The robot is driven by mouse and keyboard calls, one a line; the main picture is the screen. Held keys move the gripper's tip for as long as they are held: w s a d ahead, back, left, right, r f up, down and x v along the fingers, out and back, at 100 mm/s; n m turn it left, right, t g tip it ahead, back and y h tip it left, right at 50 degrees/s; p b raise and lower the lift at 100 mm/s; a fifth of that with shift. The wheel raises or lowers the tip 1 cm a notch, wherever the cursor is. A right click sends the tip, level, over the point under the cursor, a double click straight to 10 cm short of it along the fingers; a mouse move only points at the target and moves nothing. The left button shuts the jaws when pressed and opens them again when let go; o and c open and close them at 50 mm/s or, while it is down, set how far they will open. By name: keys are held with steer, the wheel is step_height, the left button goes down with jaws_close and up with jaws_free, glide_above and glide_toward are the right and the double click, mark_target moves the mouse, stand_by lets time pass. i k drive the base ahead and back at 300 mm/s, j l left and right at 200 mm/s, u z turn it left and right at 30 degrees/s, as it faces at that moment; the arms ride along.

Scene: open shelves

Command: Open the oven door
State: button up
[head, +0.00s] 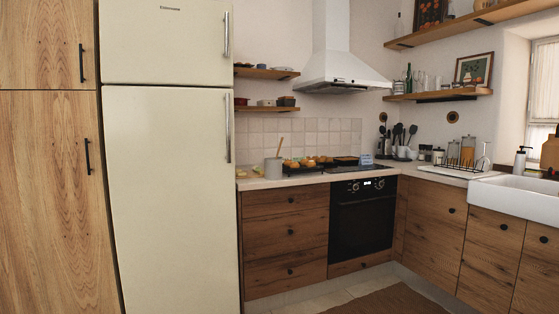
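The oven (361,218) is black and built into the wooden lower cabinets, right of the middle of the head view. Its door looks shut. A control strip with knobs and a small lit display (367,184) runs along its top. A thin horizontal handle line shows just below the strip, though it is dark and hard to make out. My gripper is not in the head view, so I cannot see whether it holds anything.
A tall cream fridge (168,190) stands left of the drawers (285,243). A wooden drawer front (360,263) sits below the oven. Cabinets and a white sink (515,197) are on the right. A brown rug (390,301) lies on the open floor before the oven.

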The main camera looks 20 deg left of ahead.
mark_target(361, 225)
steer(key=i+u, duration=0.3)
steer(key=i, duration=0.15)
steer(key=i+l+u, duration=0.1)
steer(key=i+u, duration=0.2)
steer(key=i+l+u, duration=0.2)
steer(key=i+u, duration=0.15)
steer(key=i, duration=0.15)
steer(key=i+l, duration=0.35)
steer(key=i, duration=0.2)
steer(key=i+l, duration=0.35)
steer(key=i, duration=0.2)
steer(key=i+l+u, duration=0.1)
steer(key=i+l, duration=0.3)
steer(key=i, duration=0.1)
